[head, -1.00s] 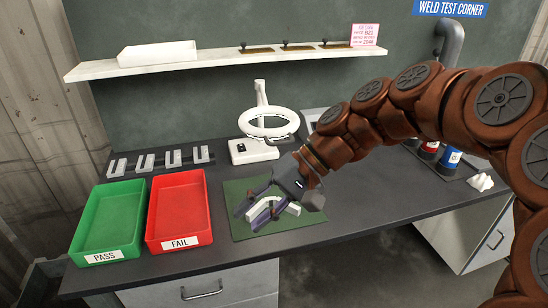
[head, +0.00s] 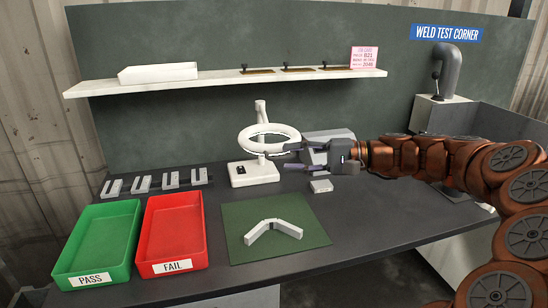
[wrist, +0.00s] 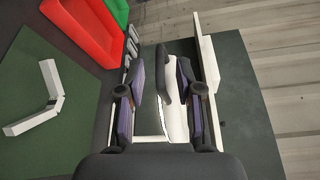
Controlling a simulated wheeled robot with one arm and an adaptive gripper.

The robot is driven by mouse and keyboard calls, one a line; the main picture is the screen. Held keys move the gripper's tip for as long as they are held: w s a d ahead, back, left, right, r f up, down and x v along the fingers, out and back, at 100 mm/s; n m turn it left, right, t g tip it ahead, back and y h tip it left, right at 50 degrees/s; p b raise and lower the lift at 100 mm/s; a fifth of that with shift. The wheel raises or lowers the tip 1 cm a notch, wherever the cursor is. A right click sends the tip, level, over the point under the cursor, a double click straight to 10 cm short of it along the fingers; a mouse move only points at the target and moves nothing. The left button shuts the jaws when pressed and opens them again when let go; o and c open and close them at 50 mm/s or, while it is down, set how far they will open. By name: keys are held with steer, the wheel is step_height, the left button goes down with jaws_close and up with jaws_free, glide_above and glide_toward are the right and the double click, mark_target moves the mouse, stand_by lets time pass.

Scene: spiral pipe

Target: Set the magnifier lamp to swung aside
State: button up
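The magnifier lamp has a white base (head: 253,173), a short post and a white ring head (head: 246,145), which stands over the base at the back of the bench. My gripper (head: 287,158) reaches in from the right, with its fingertips at the right side of the ring. Its fingers are spread. In the wrist view my gripper (wrist: 158,82) is open, with a dark bar, perhaps the lamp's handle (wrist: 163,74), and a white surface between or beyond the fingers. I cannot tell if they touch. The ring's right edge is partly hidden by the fingers.
A white angled piece (head: 272,230) lies on the green mat (head: 300,252). The green PASS tray (head: 88,270) and red FAIL tray (head: 160,258) stand at left. A shelf (head: 215,83) hangs above.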

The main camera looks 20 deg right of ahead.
mark_target(279, 159)
steer(key=x, duration=0.5)
steer(key=shift+c, duration=0.3)
steer(key=shift+s, duration=0.1)
jaws_close()
steer(key=shift+f, duration=0.1)
steer(key=shift+f, duration=0.15)
